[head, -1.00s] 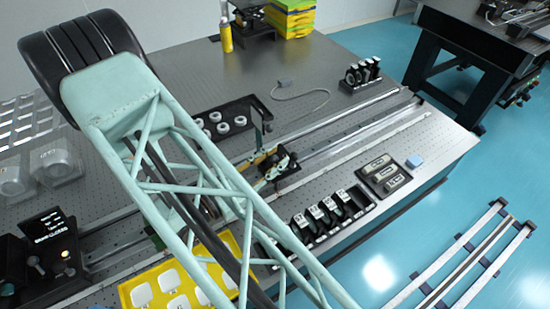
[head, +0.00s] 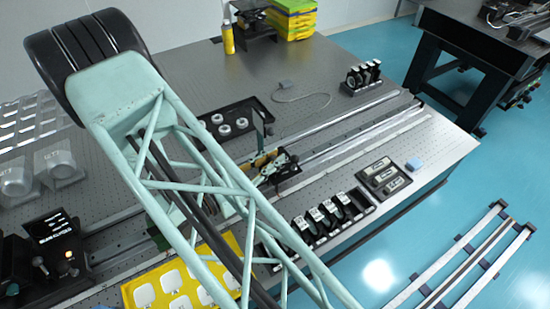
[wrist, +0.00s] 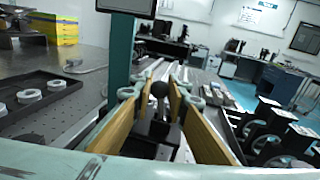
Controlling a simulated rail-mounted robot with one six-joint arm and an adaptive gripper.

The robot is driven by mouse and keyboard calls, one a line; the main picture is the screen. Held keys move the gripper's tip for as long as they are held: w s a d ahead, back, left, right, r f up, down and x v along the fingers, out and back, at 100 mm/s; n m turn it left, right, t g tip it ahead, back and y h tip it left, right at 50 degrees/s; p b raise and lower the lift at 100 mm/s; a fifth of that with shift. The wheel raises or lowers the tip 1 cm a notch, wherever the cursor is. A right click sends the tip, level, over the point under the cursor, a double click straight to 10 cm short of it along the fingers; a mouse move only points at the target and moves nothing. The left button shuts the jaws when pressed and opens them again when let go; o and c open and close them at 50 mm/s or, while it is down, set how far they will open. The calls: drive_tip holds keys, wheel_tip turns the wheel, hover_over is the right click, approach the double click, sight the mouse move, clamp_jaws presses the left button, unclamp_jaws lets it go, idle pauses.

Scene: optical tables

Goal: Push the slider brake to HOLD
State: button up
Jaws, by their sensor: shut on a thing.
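The slider brake shows in the wrist view as a dark lever with a round black knob (wrist: 159,88) on a dark block. My gripper (wrist: 159,98) has one tan-padded finger on each side of it and is shut on the lever. Some gap seems to show beside the knob, so the exact contact is unclear. The brake lever cannot be made out there, and no HOLD mark is legible.
A black tray of white rings (head: 223,129) lies to the left. Several black mounts (head: 318,217) stand in front of the rail, with a grey labelled case (head: 384,177) to their right. The rail's right part is clear.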

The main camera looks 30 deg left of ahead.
drive_tip(key=shift+a, duration=0.1)
idle(0.3)
drive_tip(key=o, duration=0.8)
drive_tip(key=shift+s+a, duration=0.1)
drive_tip(key=shift+s, duration=0.05)
drive_tip(key=shift+v, duration=3.8)
